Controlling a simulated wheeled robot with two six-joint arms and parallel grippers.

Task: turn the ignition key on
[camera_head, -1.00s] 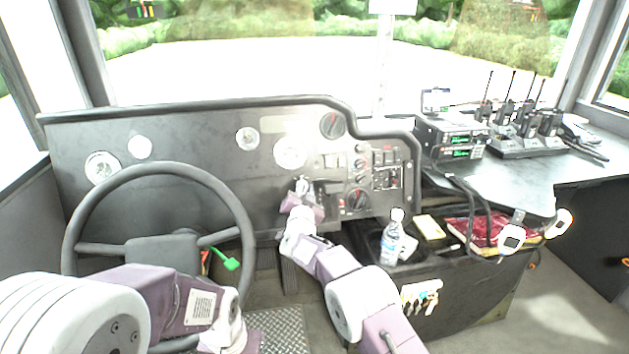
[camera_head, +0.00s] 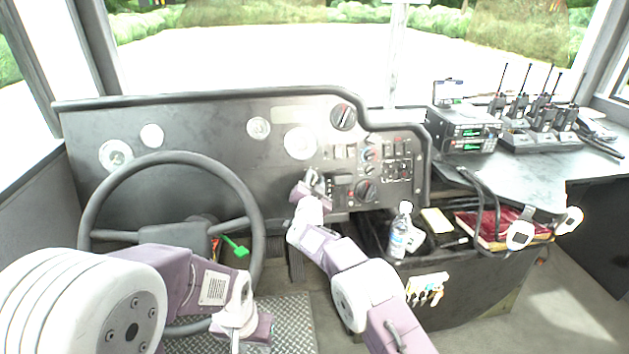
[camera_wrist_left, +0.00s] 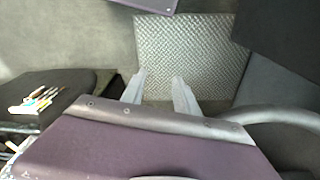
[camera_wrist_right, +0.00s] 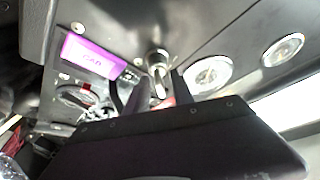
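My right gripper (camera_head: 314,180) is at the dashboard panel, right of the steering wheel. In the right wrist view, its two dark fingers (camera_wrist_right: 146,82) are open, with a silver ignition lock (camera_wrist_right: 157,58) beyond and between the tips. What looks like the key (camera_wrist_right: 160,90) shows as a bright metal piece between the fingers; I cannot tell whether either finger touches it. In the head view the key is hidden or too small to make out.
The steering wheel (camera_head: 253,225) is at left, near my left arm. Switches and knobs (camera_head: 365,190) lie just right of my right gripper. A water bottle (camera_head: 399,235) stands on the console (camera_head: 455,268). Radios (camera_head: 465,135) stand at the right. A green tag (camera_head: 236,246) hangs by the wheel.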

